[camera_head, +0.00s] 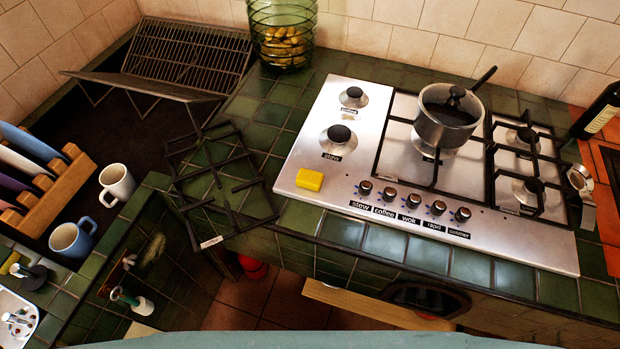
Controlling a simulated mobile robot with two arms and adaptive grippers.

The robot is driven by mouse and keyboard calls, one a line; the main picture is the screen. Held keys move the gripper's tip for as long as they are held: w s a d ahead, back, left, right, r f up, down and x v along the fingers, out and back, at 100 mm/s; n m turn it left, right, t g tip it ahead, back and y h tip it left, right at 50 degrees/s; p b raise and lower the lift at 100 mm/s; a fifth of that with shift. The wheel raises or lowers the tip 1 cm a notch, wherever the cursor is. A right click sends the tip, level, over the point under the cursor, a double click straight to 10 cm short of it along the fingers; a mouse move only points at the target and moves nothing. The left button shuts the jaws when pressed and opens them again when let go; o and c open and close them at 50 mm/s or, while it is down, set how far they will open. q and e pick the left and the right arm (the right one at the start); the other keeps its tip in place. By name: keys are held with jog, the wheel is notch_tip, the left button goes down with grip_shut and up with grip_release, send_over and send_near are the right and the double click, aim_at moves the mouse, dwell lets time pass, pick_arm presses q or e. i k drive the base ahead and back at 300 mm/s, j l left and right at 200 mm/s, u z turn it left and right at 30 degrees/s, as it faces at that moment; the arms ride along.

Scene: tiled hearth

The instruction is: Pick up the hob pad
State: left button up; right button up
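A small yellow block (309,180), which looks like the hob pad, lies flat on the left front part of the steel hob (300,140). It sits just left of the row of knobs and in front of the burner labelled stew (338,140). Its top and front side are clear, and nothing touches it from above. Neither of my grippers is in view.
A black pan grate (222,186) lies on the green tiles left of the hob, overhanging the counter edge. A lidded pot (447,116) stands on the hob. Two mugs (117,185) (73,237), a plate rack (45,190) and a glass jar (283,35) stand further left.

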aim_at(310, 180)
jog(key=u, duration=0.55)
jog(key=k+l+u, duration=0.15)
jog(key=l+u, duration=0.25)
jog(key=k+l+u, duration=0.2)
jog(key=u, duration=0.2)
jog(key=k+l+u, duration=0.25)
jog(key=u, duration=0.15)
jog(key=k+l, duration=0.2)
